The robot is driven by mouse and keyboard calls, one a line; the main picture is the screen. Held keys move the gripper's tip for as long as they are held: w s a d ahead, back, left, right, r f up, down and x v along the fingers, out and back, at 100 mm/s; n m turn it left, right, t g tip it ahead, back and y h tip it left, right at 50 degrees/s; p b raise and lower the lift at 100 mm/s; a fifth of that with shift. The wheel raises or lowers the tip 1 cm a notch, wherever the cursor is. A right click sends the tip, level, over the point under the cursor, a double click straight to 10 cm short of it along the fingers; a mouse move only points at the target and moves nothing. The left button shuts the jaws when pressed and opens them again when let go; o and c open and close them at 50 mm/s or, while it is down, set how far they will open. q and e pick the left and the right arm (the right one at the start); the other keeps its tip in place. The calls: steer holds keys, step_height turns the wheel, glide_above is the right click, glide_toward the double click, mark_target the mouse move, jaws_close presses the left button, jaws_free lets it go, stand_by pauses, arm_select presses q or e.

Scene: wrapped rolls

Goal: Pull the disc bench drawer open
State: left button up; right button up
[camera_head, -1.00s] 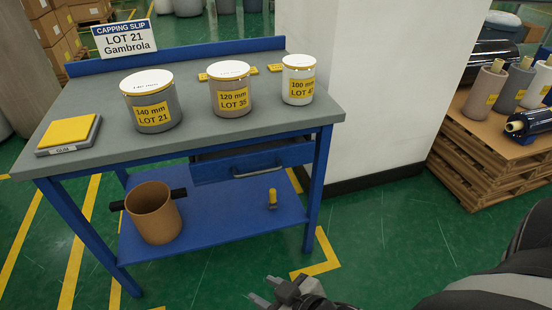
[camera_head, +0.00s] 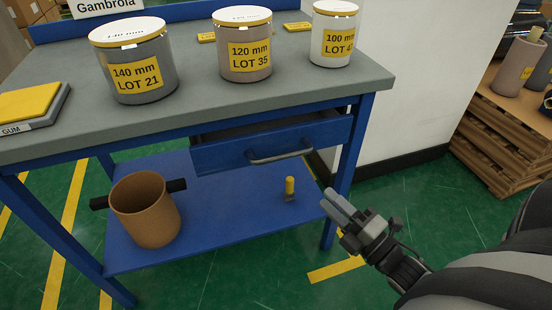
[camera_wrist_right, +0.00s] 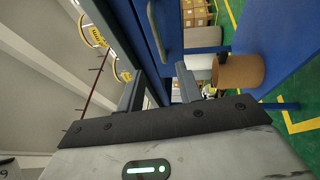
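The disc bench (camera_head: 200,118) has a grey top and a blue frame. Its blue drawer (camera_head: 225,155) is under the right part of the top, with a grey bar handle (camera_head: 280,156). A dark gap shows above the drawer front; the drawer's inside is hardly visible. My right gripper (camera_head: 328,198) is open and empty, below and to the right of the handle, apart from it. In the right wrist view its two fingers (camera_wrist_right: 158,90) are spread, with the handle (camera_wrist_right: 157,30) beyond them. My left gripper is not in view.
Three labelled tubs stand on the bench, the 100 mm one (camera_head: 335,35) nearest the right. A brown bin (camera_head: 145,220) and a small yellow-handled item (camera_head: 290,187) are on the lower shelf (camera_head: 230,205). The bench's right front leg (camera_head: 347,180) stands close to my right gripper.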

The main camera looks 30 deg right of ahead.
mark_target(283, 154)
steer(key=b+x, duration=0.1)
steer(key=x, duration=1.4)
steer(key=shift+w+a+r, duration=0.1)
steer(key=shift+w, duration=0.25)
jaws_close()
